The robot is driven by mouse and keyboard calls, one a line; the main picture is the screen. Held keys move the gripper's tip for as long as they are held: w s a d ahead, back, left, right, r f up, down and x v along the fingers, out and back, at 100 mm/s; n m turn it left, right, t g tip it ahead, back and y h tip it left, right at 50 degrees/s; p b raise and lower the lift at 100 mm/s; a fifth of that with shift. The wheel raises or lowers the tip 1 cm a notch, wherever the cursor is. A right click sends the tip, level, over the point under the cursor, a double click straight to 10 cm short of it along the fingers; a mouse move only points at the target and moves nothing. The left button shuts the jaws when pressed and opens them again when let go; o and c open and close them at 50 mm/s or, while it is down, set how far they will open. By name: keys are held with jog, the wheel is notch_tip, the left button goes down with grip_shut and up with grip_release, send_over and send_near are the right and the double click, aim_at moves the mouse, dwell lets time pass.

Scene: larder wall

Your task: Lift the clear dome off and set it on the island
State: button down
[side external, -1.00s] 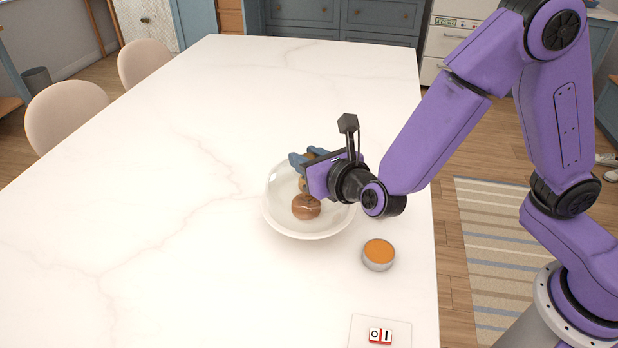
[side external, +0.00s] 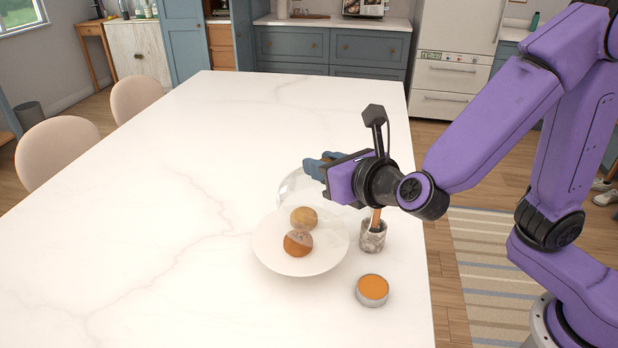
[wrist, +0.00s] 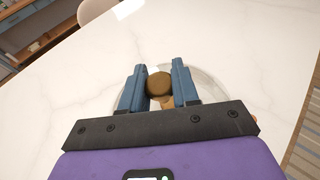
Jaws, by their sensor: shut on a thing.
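The clear dome (side external: 295,188) hangs from my gripper (side external: 320,165), raised over the far part of a white plate (side external: 270,255). Its lower edge is faint, so its exact height is hard to tell. Two brown round buns, one behind the other, lie on the plate; the nearer bun (side external: 298,244) is darker. In the wrist view, my gripper's blue fingers (wrist: 158,72) are shut on the dome's round brown knob (wrist: 159,85). The dome's clear rim (wrist: 213,78) shows around the fingers. The white marble island (side external: 150,230) lies beneath.
A marbled pot (side external: 372,236) with a wooden-handled thing in it stands right of the plate. A round tin with an orange top (side external: 372,289) is nearer the front. The island's left and far parts are clear. Pale chairs (side external: 58,151) line its left side.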

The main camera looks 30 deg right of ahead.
jog(key=s+d+r, duration=0.4)
jog(key=s, duration=0.4)
jog(key=w+h, duration=0.1)
jog(key=w, duration=0.2)
jog(key=w+a+m, duration=0.1)
jog(key=w, duration=0.1)
jog(key=w+h, duration=0.1)
jog(key=w, duration=0.2)
jog(key=shift+w+a+f+m+h, duration=0.1)
jog(key=shift+w+a+m+h, duration=0.05)
jog(key=shift+w+m+h, duration=0.2)
jog(key=w+d+f+m+h, duration=0.1)
jog(key=w+d+f, duration=0.2)
jog(key=w, duration=0.3)
jog(key=w+d+f+m+g+h, duration=0.1)
jog(key=w+d+f, duration=0.1)
jog(key=w+d, duration=0.3)
jog(key=w+d+f+m+h, duration=0.1)
jog(key=w+d+f+h, duration=0.15)
jog(key=w, duration=0.55)
notch_tip(320, 180, down, 11)
jog(key=y, duration=0.1)
jog(key=shift+a+r, duration=0.15)
jog(key=shift+r, duration=0.05)
jog(key=shift+f, duration=0.15)
jog(key=c, duration=0.8)
grip_release()
jog(key=shift+c, duration=0.2)
